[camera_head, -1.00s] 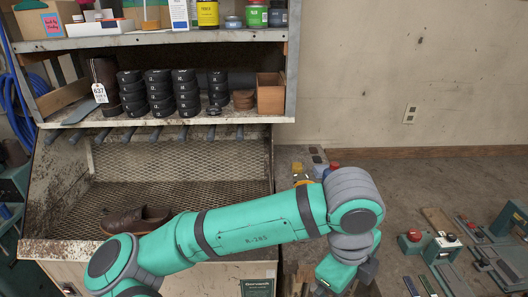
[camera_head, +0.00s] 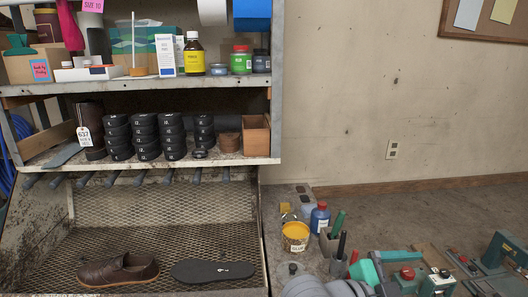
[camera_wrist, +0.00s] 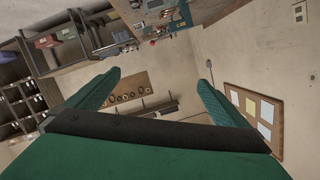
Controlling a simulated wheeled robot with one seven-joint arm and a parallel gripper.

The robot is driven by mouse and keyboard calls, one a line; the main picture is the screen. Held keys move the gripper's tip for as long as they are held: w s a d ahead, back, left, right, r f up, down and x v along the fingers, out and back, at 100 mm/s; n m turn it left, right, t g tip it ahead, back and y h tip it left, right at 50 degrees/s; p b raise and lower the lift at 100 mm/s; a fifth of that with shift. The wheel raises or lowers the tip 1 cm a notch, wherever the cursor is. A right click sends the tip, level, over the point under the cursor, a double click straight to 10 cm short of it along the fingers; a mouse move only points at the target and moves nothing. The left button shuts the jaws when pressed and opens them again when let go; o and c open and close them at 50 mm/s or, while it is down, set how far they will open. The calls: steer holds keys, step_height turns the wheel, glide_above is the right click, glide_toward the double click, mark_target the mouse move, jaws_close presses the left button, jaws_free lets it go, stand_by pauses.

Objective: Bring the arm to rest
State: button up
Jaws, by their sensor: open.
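My gripper (camera_wrist: 158,92) shows in the wrist view with its two green fingers spread wide apart and nothing between them. Beyond the fingers are the room's walls and shelving, seen at a tilt.
A brown shoe (camera_head: 118,270) and a dark sole (camera_head: 212,271) lie on the mesh tray (camera_head: 160,215). Shelves above hold black rolls and bottles. A glue pot (camera_head: 296,236), a blue bottle (camera_head: 320,218) and tools crowd the bench at right.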

steer(key=w+a+f+n+t, duration=0.5)
steer(key=w+a+n+t, duration=0.15)
steer(key=n+t, duration=0.55)
steer(key=s+a+f+n+t+y, duration=0.3)
steer(key=a+f+n+y, duration=0.6)
steer(key=f, duration=0.4)
steer(key=s+a+f+n+y, duration=0.3)
steer(key=s+a+f+y, duration=0.2)
steer(key=s+a+f, duration=0.6)
steer(key=s+a+m, duration=0.1)
steer(key=s+a, duration=0.1)
steer(key=s, duration=0.3)
steer(key=s+a+f+g+y, duration=0.1)
steer(key=s+a, duration=0.1)
steer(key=s, duration=0.4)
steer(key=s+a+f+m+g, duration=0.1)
steer(key=s+a, duration=0.1)
steer(key=s, duration=0.4)
steer(key=shift+a+m, duration=0.3)
steer(key=shift+a, duration=0.1)
